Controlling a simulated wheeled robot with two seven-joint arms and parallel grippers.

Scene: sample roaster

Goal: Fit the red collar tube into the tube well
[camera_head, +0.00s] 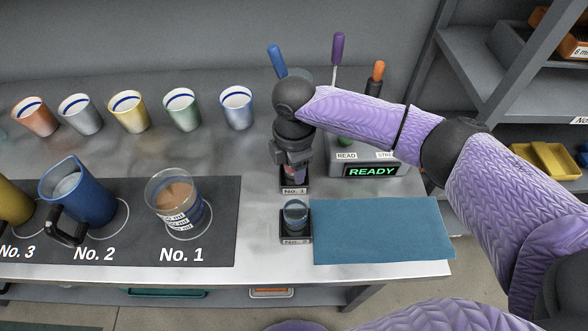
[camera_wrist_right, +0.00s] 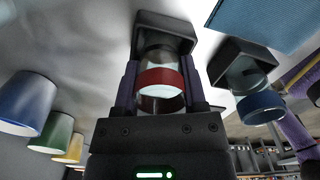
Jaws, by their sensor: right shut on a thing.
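The red collar tube (camera_wrist_right: 160,78) is clear with a red band and stands between the fingers of my right gripper (camera_wrist_right: 158,88). My right gripper (camera_head: 293,162) is shut on it, above the dark well labelled No. 1 (camera_head: 295,186). In the right wrist view the tube's far end reaches the mouth of that black well (camera_wrist_right: 165,32). The tube looks in line with the well; how deep it sits, I cannot tell. A blue-collared tube (camera_head: 295,212) stands in the well labelled No. 2 (camera_head: 296,240). My left gripper is not in view.
A blue mat (camera_head: 385,230) lies right of the wells, and a reader showing READY (camera_head: 370,170) stands behind it. A clear beaker (camera_head: 175,195) and a blue jug (camera_head: 75,198) stand on the dark mat at left. Several cups (camera_head: 182,108) line the back.

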